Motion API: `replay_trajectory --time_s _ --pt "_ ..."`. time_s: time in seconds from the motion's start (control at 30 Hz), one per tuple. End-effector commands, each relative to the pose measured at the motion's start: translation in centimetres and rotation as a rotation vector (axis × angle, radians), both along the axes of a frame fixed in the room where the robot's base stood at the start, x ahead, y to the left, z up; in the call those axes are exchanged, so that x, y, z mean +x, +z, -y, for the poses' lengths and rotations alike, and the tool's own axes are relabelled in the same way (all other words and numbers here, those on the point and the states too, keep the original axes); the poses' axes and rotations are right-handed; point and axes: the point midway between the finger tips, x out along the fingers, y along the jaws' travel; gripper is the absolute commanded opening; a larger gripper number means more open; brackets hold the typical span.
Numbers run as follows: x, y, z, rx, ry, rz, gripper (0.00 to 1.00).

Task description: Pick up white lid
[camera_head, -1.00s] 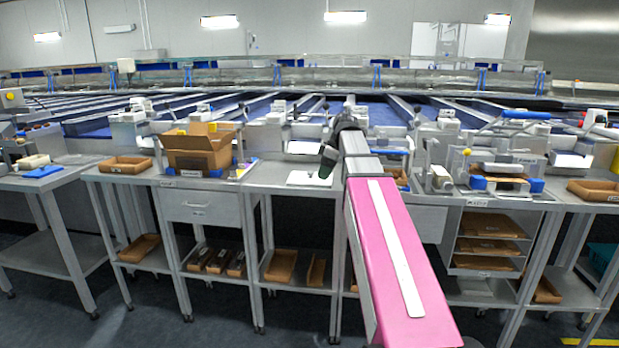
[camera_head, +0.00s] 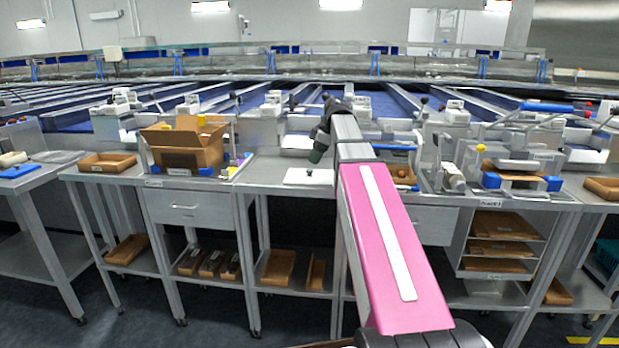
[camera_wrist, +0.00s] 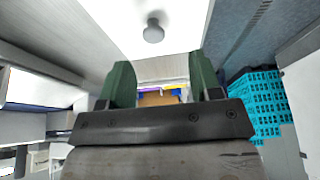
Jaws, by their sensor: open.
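The white lid (camera_head: 296,177) is a flat white plate with a small dark knob. It lies on the grey bench in the middle of the head view. In the wrist view the white lid (camera_wrist: 185,28) fills the top, with its round grey knob (camera_wrist: 153,30) ahead of the fingers. The knob is not between the fingers.
An open cardboard box (camera_head: 185,150) stands left of the lid, with a brown tray (camera_head: 107,163) farther left. A device with blue parts (camera_head: 520,180) stands on the right bench. A teal crate (camera_wrist: 256,105) shows in the wrist view. Bench space beside the lid is clear.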

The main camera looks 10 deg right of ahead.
Motion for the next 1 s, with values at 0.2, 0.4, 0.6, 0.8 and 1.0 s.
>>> replay_trajectory --time_s 0.2,0.4,0.6,0.8,1.0 --pt "0.2 -1.2 -0.4 -0.001 0.000 0.000 0.58" --pt "0.9 -3.3 -0.8 -0.001 -0.001 -0.002 0.58" --pt "1.2 -5.4 -1.6 0.001 0.000 -0.002 0.58" --pt "1.3 -5.6 -1.7 0.001 0.000 -0.002 0.58" --pt "1.3 -5.6 -1.7 0.001 0.000 -0.002 0.09"
